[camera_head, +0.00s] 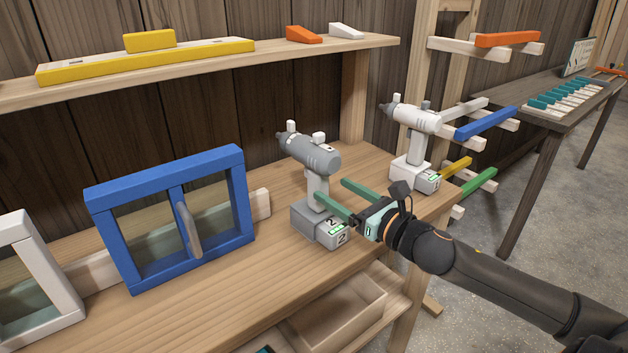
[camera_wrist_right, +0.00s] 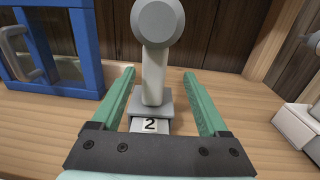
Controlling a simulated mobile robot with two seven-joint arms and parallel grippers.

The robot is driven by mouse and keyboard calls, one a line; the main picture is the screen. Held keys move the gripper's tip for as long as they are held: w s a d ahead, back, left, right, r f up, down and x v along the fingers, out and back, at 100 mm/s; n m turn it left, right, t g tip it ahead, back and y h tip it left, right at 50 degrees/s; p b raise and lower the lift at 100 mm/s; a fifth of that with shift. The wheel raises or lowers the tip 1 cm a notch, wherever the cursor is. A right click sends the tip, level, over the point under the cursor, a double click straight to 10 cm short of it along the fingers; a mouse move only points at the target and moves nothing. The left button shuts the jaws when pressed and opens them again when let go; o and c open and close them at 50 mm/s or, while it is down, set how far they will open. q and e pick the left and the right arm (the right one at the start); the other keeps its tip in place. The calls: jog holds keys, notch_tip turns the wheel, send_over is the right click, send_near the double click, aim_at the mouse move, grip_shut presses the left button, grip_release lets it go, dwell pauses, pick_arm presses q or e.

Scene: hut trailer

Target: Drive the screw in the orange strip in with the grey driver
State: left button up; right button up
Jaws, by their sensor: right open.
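The grey driver (camera_head: 318,158) stands upright on its grey base, marked 2, on the wooden workbench. My right gripper (camera_head: 331,189) is open, with its green fingers pointing at the driver's handle. In the right wrist view, the handle of the grey driver (camera_wrist_right: 153,80) shows between the open fingers (camera_wrist_right: 159,76), with a gap on both sides. An orange bar (camera_head: 507,39) lies on the rack pegs, and a small orange piece (camera_head: 611,69) is on the far table. I cannot tell which is the strip, and no screw can be made out. My left gripper is out of view.
A white driver (camera_head: 415,118) stands to the right on the bench (camera_head: 215,290). A blue framed window (camera_head: 128,238) and a white frame (camera_head: 45,250) stand to the left. An open drawer (camera_head: 335,318) sits below. The rack holds coloured bars, including a blue one (camera_head: 487,123).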

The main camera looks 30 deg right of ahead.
aim_at(314, 180)
jog(key=shift+w+a+f+p, duration=0.1)
jog(key=shift+w+a, duration=0.2)
jog(key=shift+w, duration=0.8)
jog(key=shift+w+a+p, duration=0.1)
jog(key=shift+w+a, duration=0.15)
jog(key=shift+w, duration=0.8)
jog(key=shift+w+a+f+p, duration=0.1)
jog(key=shift+w+a, duration=0.2)
jog(key=shift+w, duration=0.8)
grip_shut()
jog(key=shift+r, duration=0.25)
